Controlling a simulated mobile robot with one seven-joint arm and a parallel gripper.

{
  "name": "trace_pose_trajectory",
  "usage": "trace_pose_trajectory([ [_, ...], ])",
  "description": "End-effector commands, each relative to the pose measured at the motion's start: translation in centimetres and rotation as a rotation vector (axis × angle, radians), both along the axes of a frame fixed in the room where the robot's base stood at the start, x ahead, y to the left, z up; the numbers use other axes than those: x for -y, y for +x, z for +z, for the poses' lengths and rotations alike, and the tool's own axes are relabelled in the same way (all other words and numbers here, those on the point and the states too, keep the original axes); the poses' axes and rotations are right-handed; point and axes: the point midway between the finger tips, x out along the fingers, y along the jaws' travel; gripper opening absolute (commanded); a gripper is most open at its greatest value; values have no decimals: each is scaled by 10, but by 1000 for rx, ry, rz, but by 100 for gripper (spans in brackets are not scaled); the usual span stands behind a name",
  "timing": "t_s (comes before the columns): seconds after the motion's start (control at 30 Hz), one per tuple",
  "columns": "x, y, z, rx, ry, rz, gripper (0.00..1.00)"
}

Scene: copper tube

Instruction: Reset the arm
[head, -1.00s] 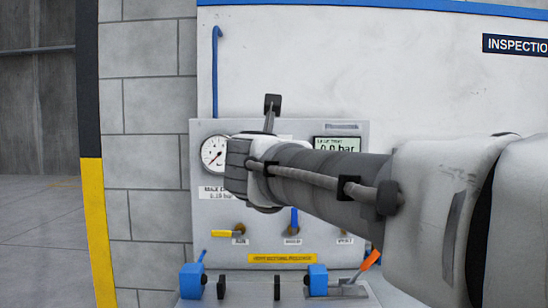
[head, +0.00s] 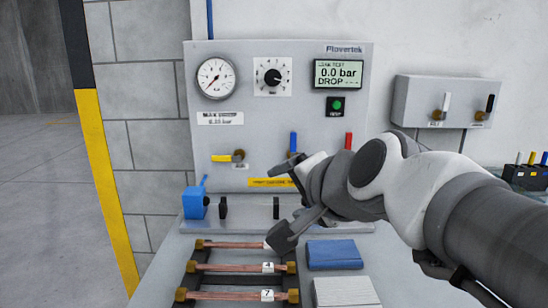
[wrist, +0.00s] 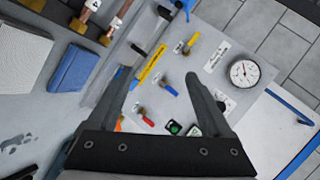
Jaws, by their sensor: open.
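My arm reaches in from the right in the head view. My gripper (head: 284,200) is above the bench in front of the test panel, with its dark fingers spread apart. In the wrist view my gripper (wrist: 158,90) is open, with nothing between the fingers but the panel seen beyond.
Copper tubes (head: 235,267) lie in a dark rack on the bench. A blue block (head: 334,254) and a pale ribbed pad (head: 345,291) are beside it. A blue clamp (head: 194,203) stands at the panel's foot. A grey box (head: 445,100) with valves is on the wall at right.

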Motion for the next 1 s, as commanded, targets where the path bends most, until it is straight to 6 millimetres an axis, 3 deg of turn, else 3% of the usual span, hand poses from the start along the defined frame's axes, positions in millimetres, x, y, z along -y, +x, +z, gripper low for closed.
trace_pose_trajectory([
  [0.03, 14, -17, -22, -29, -135, 54, 84],
  [0.2, 65, -78, -94, -176, -582, 284, 84],
  [0.33, 112, -133, -142, -328, -873, 487, 84],
  [0.37, 120, -142, -144, -358, -921, 526, 84],
  [0.4, 116, -137, -118, -344, -908, 515, 84],
  [1.0, 115, -135, 21, -340, -901, 510, 84],
])
